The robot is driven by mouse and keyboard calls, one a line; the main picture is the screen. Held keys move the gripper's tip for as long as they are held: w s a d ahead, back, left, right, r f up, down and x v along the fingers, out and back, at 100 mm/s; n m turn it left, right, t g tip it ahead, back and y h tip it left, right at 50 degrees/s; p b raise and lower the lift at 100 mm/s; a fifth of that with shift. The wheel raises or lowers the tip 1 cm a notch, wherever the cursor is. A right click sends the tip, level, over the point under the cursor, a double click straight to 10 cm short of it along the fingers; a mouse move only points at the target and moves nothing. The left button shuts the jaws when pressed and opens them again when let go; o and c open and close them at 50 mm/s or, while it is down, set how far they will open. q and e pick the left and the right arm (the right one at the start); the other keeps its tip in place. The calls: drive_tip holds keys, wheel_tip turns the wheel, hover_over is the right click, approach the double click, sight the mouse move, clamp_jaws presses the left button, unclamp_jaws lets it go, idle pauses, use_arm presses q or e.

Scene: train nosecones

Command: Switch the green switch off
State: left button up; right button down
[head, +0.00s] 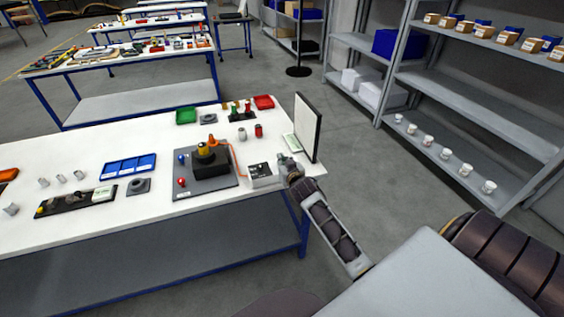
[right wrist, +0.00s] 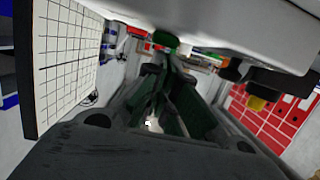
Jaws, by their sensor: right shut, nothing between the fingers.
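In the right wrist view a round green part (right wrist: 165,40), which looks like the green switch, shows just beyond my fingertips. I cannot tell whether they touch it. In the head view I cannot make the switch out. My right gripper (head: 284,160) is low at the table's right edge, just right of the box; its fingers also show in the right wrist view (right wrist: 166,58), shut and empty. My left gripper is not in view.
An upright board (head: 308,127) stands close behind my right gripper; its gridded face (right wrist: 65,62) fills the left of the wrist view. A dark device (head: 207,160) with a yellow top stands left of the box. Shelves (head: 470,108) are at right, with clear floor between.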

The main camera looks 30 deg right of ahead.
drive_tip(key=shift+s+f+t+b, duration=0.1)
drive_tip(key=shift+f+t+b, duration=0.4)
drive_tip(key=shift+b, duration=0.5)
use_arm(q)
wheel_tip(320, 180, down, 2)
use_arm(e)
drive_tip(key=shift+r, duration=0.1)
use_arm(q)
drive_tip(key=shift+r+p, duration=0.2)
drive_tip(key=shift+p, duration=0.1)
use_arm(e)
drive_tip(key=shift+r, duration=0.2)
